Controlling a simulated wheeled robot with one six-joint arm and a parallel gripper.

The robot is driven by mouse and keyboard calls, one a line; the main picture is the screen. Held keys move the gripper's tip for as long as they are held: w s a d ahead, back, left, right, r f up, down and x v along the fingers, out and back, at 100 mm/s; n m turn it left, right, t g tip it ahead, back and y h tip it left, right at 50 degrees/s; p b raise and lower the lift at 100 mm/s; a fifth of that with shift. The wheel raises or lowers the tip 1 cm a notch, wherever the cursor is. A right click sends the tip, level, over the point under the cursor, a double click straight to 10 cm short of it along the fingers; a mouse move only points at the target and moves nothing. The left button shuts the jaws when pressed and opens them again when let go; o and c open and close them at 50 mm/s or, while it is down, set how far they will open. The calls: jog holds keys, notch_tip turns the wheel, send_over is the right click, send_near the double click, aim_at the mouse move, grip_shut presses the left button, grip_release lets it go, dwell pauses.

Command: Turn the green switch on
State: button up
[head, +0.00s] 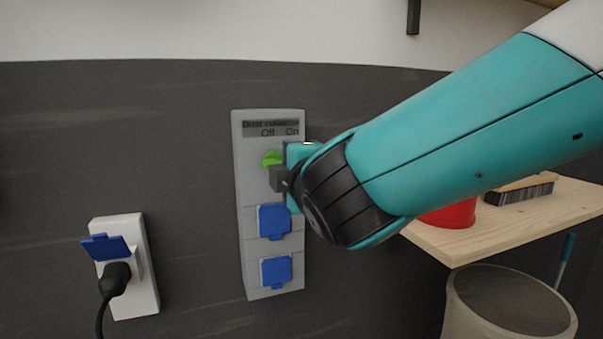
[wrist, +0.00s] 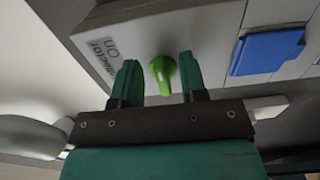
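The green switch (head: 271,158) is a rotary knob on a grey wall panel (head: 243,185), below a label reading "Off" and "On". In the wrist view the green switch (wrist: 162,74) lies between the two teal fingers of my gripper (wrist: 158,82), with a gap on each side. The gripper is open, and neither finger visibly touches the knob. In the head view my gripper (head: 280,178) is at the panel, just below and right of the knob, and my arm hides part of the panel's right edge.
Two blue socket covers (head: 274,221) sit lower on the panel. A white socket box (head: 133,290) with a black plug (head: 114,279) is to the left. A wooden shelf (head: 500,222) with a red container (head: 450,214) and a bin (head: 510,305) are at right.

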jog(key=b+v, duration=0.5)
jog(key=v, duration=1.2)
jog(key=shift+d, duration=0.1)
jog(key=d+f+m+g+h+p, duration=0.1)
jog(key=d+f+m+g, duration=0.2)
jog(key=f+m+g, duration=0.3)
jog(key=d+f+m+g+h+p, duration=0.1)
jog(key=d+f+m+g+h, duration=0.2)
jog(key=f, duration=0.5)
jog(key=s+d+m+g+y, duration=0.1)
jog(key=s+m+g, duration=0.1)
jog(key=s+g, duration=0.2)
jog(key=s+d+f+m+g+y+p, duration=0.1)
jog(key=s+m+g+y, duration=0.1)
jog(key=s, duration=0.6)
jog(key=shift+f+m+g, duration=0.2)
jog(key=shift+m+g, duration=0.3)
jog(key=shift+g, duration=0.7)
